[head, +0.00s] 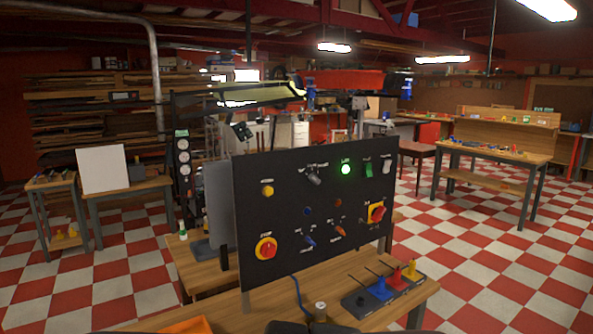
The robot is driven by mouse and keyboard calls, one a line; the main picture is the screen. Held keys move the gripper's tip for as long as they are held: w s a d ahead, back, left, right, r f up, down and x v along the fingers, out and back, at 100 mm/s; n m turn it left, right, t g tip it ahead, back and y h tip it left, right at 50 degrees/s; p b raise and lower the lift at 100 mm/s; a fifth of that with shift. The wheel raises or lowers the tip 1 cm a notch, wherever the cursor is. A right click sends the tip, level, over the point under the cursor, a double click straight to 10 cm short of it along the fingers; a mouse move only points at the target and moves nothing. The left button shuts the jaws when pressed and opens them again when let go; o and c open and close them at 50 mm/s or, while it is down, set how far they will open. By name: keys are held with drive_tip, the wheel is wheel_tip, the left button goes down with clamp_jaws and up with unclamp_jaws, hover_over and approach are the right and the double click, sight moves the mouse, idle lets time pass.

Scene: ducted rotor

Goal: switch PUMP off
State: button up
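A black upright control panel (290,215) stands on a wooden bench. It carries a lit green lamp (345,169), a green switch (367,167), a white switch (387,166) and a grey knob (314,178). Lower down are a blue-handled switch (309,240), an orange-handled switch (339,229) and a red-and-yellow rotary switch (376,213). A yellow button (267,190) and a red-on-yellow stop knob (266,249) are at the left. The labels are too small to read, so I cannot tell which control is PUMP. No gripper fingers are recognisable.
The wooden bench (260,310) holds a dark block with coloured levers (385,287) at the panel's front right. An orange tray (188,326) shows at the lower left edge. A blue cable (299,295) runs below the panel. Checkered floor (470,260) is open to the right.

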clamp_jaws()
idle(1.6)
